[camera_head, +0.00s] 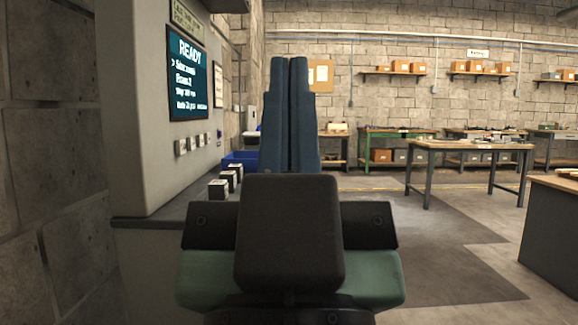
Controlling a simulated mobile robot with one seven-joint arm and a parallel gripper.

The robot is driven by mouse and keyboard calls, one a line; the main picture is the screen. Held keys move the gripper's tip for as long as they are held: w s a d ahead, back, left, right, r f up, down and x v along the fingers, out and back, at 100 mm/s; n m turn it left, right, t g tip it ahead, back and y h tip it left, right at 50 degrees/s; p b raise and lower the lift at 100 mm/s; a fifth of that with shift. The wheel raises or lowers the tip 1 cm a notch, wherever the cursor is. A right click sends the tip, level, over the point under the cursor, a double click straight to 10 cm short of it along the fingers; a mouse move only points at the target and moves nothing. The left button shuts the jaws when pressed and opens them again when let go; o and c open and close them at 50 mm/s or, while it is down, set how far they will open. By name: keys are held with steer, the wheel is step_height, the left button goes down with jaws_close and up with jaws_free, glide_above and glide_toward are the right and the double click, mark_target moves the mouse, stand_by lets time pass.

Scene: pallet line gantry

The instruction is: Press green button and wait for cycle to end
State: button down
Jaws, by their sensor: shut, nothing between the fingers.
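My gripper (289,64) points away from the camera in the middle of the head view. Its two long blue fingers are shut side by side, with nothing visible between them. A grey machine cabinet (150,160) stands at the left. Its teal screen (188,76) shows "READY" above smaller lines of text. A row of small pale button-like blocks (181,147) sits below the screen. No green button can be made out; the blocks' colours are too small to tell. My gripper is to the right of the cabinet and appears apart from the row.
Several small white-topped blocks (218,189) stand on the cabinet's dark ledge (150,222). A blue bin (240,159) is behind them. A wooden table (470,146) and a workbench (552,230) stand at the right. The floor (430,255) between is clear.

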step_height(320, 180, up, 38)
steer(key=p, duration=3.7)
steer(key=shift+f+p, duration=0.2)
steer(key=shift+p, duration=0.1)
steer(key=shift+a, duration=0.1)
